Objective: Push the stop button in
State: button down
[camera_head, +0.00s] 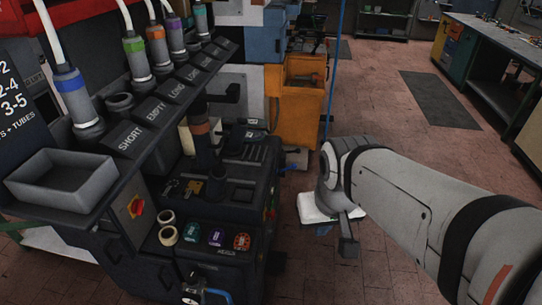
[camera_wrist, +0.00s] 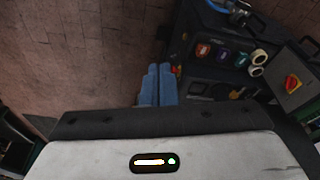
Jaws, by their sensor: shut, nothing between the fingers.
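The control panel of a dark press machine (camera_head: 225,206) carries a row of three coloured buttons. The red one, which looks like the stop button (camera_head: 241,241), is at the right end, beside a purple button (camera_head: 216,237) and a green button (camera_head: 191,232). In the wrist view the red button (camera_wrist: 203,50) is at the left end of the row, its face up. My gripper (camera_head: 348,246) is shut and empty, pointing down to the right of the machine, clear of the panel. Its fingertips (camera_wrist: 159,70) are together in the wrist view, left of the buttons.
A red rotary switch on a yellow plate (camera_head: 136,207) is on the machine's left side. Tape rolls (camera_head: 168,235) lie left of the buttons. A gauge (camera_head: 191,297) is in front. A tube rack (camera_head: 150,110) and grey tray (camera_head: 62,180) stand left. Brick floor right of the machine is mostly free.

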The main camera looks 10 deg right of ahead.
aim_at(271, 215)
jog(key=shift+a, duration=0.2)
jog(key=w+d+f+m+g+y+b, duration=0.1)
jog(key=w+f+m+b, duration=0.45)
jog(key=w, duration=0.45)
jog(key=w+d+f+m+y+b, duration=0.1)
jog(key=w+f+m+b, duration=0.5)
jog(key=w, duration=0.4)
jog(key=w+d+f+m+y+b, duration=0.1)
jog(key=w+f+m+b, duration=0.3)
jog(key=w+f, duration=0.4)
jog(key=w+d+f+m+y+b, duration=0.1)
jog(key=w+d+f+m+b, duration=0.3)
jog(key=w+f, duration=0.4)
notch_tip(271, 215, down, 6)
jog(key=shift+w+r+m+b, duration=0.2)
jog(key=shift+m+b, duration=0.3)
jog(key=shift+m, duration=0.45)
jog(key=shift+f, duration=0.1)
jog(key=w+a+f+b, duration=0.2)
jog(key=a+f+b, duration=0.1)
jog(key=a+f, duration=0.4)
jog(key=shift+b+x, duration=0.3)
jog(key=shift+x, duration=0.8)
